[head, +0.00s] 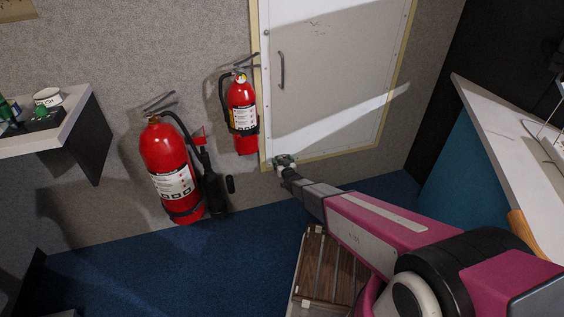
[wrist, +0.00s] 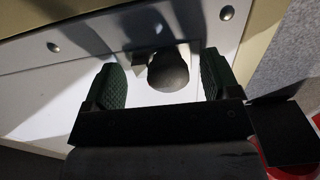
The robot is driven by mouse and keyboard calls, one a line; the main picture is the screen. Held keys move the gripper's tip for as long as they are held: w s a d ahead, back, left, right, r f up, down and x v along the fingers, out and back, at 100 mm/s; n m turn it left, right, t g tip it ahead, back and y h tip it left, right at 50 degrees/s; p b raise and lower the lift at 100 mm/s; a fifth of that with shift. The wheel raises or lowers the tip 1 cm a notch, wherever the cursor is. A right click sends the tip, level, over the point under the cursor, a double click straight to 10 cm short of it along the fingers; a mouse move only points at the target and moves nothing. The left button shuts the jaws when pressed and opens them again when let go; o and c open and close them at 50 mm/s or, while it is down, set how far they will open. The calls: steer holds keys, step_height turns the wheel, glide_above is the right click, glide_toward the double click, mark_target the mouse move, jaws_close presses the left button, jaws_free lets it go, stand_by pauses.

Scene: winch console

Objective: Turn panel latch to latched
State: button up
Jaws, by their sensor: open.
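The panel (head: 335,70) is a white door-like sheet in a cream frame on the wall, with a dark handle (head: 282,70). In the wrist view a dark round knob (wrist: 168,71), which looks like the panel latch, sits near the panel's edge beside a small bracket (wrist: 139,64). My gripper (wrist: 160,60) is open, with one green padded finger on each side of the knob. Gaps show between the knob and both fingers. In the head view my gripper (head: 284,160) is at the panel's lower left corner and hides the latch. The latch's turned position cannot be told.
A small red extinguisher (head: 242,110) hangs close left of the panel. A larger one (head: 170,165) with a black hose is further left. A slatted wooden piece (head: 318,270) is below my arm. A white-topped counter (head: 500,130) is at right. Blue carpet (head: 130,270) lies open at lower left.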

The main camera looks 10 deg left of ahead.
steer(key=c, duration=0.9)
steer(key=n, duration=0.4)
steer(key=shift+r+n, duration=0.15)
steer(key=shift+n, duration=0.25)
steer(key=n, duration=0.4)
steer(key=shift+s+a+r+n, duration=0.1)
steer(key=shift+n, duration=0.2)
steer(key=n, duration=0.4)
steer(key=shift+a+r, duration=0.1)
steer(key=shift+a, duration=0.05)
steer(key=shift+s+a+n, duration=0.1)
steer(key=shift+s+n, duration=0.05)
steer(key=shift+n, duration=2.25)
steer(key=o, duration=0.9)
